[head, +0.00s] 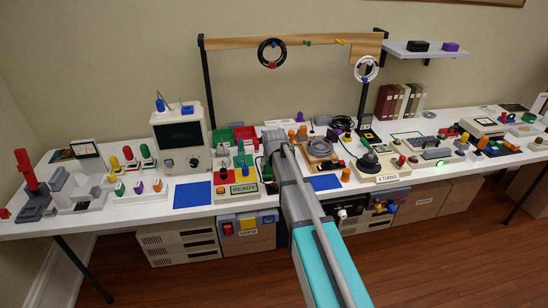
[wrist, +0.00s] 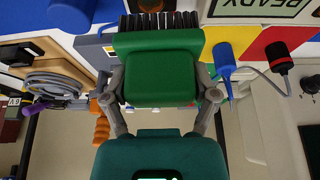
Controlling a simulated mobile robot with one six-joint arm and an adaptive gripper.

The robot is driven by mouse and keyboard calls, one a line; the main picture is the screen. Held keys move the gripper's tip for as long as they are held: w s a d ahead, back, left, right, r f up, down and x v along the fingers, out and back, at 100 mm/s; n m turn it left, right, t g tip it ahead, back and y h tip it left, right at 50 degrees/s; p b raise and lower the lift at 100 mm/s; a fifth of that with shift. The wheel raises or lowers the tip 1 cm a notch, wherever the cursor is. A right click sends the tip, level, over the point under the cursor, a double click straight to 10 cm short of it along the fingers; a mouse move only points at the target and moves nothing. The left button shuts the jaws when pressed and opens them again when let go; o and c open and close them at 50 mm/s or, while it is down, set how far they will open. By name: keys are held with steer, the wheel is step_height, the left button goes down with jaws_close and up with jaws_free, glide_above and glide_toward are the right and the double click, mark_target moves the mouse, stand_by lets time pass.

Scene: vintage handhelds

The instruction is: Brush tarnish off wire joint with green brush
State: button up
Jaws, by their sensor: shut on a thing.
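My gripper (wrist: 161,92) is shut on the green brush (wrist: 160,72) in the wrist view, one grey finger on each side of its block-shaped grip. The brush's dark bristles (wrist: 160,22) point to the top of the picture. What lies right beyond the bristles is hidden by the brush. In the head view my arm reaches over the middle of the white bench, and its grey links hide the gripper and brush. I cannot pick out the wire joint or its tarnish in either view.
A READY sign (head: 243,188) stands left of my arm, beside a blue mat (head: 192,194). A monitor-like instrument (head: 182,135) stands behind. A wooden beam (head: 330,40) spans above.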

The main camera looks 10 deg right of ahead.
steer(key=shift+d+r+p, duration=0.2)
steer(key=shift+r+p, duration=0.65)
steer(key=shift+r, duration=0.2)
steer(key=shift+d+r+p, duration=0.2)
steer(key=shift+r+p, duration=0.6)
steer(key=shift+r, duration=0.2)
steer(key=shift+s, duration=0.15)
steer(key=shift+s, duration=0.15)
step_height(320, 180, down, 6)
steer(key=b, duration=0.5)
steer(key=shift+b, duration=0.4)
steer(key=o, duration=0.5)
steer(key=c, duration=0.7)
